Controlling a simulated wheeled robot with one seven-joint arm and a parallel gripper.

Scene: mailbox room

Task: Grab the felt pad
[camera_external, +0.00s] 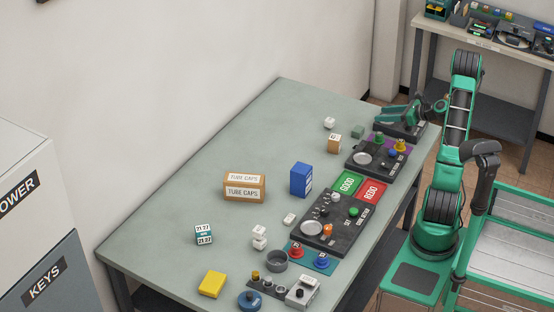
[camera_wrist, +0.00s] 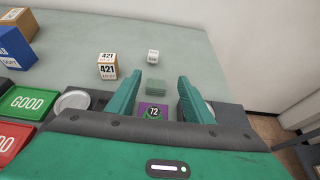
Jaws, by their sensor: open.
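The felt pad appears to be the small grey-green block (camera_external: 357,131) on the table near its far right edge. In the wrist view the pad (camera_wrist: 157,87) lies flat between and beyond the two fingers. My gripper (camera_external: 388,115) is over the far right end of the table. In the wrist view my gripper (camera_wrist: 160,79) is open, with a green finger on each side and nothing held. The pad looks apart from both fingers.
A wooden cube marked 421 (camera_wrist: 107,66) and a white cube (camera_wrist: 153,56) lie left of and beyond the pad. A dark tray with a round dish (camera_external: 363,157) stands close by.

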